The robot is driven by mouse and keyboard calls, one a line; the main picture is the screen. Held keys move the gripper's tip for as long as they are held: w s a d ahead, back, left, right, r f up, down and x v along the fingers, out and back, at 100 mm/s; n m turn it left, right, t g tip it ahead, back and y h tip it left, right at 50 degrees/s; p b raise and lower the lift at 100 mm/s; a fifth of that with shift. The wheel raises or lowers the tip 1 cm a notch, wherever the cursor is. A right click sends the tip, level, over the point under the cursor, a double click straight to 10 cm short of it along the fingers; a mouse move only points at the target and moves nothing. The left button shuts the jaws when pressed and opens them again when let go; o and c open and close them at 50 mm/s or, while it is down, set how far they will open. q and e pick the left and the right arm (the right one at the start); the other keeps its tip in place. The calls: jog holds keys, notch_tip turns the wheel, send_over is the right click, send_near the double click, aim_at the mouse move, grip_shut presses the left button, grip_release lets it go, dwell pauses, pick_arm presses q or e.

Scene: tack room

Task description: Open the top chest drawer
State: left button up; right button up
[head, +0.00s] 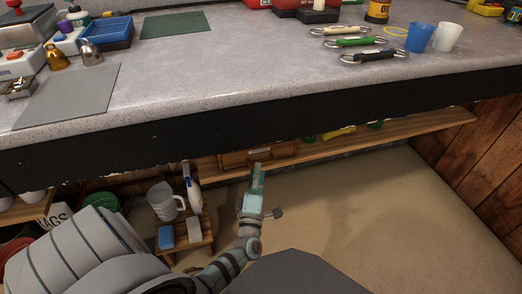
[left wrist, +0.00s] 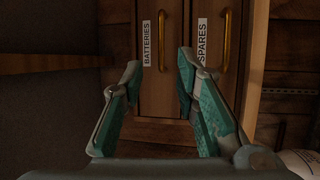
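The wooden chest (head: 283,151) sits under the workbench on a low shelf, partly hidden by the bench edge. In the left wrist view, which is turned sideways, two drawer fronts show, both apparently closed. The BATTERIES drawer (left wrist: 148,85) has a brass bar handle (left wrist: 162,40); the SPARES drawer (left wrist: 203,60) has another. By the label lettering, BATTERIES is the upper one. My left gripper (head: 257,168) is in front of the chest. In the left wrist view its fingers (left wrist: 160,68) are apart, with the BATTERIES handle showing between them; contact is not visible. My right gripper is not in view.
The workbench (head: 230,75) overhangs the chest, its dark front edge (head: 300,118) close above my gripper. A white jug (head: 163,200) and a spray bottle (head: 193,190) stand left of my gripper. A small wooden stand (head: 184,249) holds blue and grey blocks. Floor at right is clear.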

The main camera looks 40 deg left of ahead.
pick_arm(q)
jog(key=b+x, duration=0.2)
jog(key=x, duration=0.8)
jog(key=shift+w+a+b, duration=0.1)
jog(key=shift+w+b, duration=0.1)
jog(key=shift+b, duration=0.15)
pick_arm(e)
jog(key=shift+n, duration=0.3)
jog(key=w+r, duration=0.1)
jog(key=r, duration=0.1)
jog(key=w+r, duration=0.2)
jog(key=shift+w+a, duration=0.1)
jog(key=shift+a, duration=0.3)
pick_arm(q)
jog(key=shift+c, duration=0.2)
jog(key=shift+f, duration=0.1)
grip_shut()
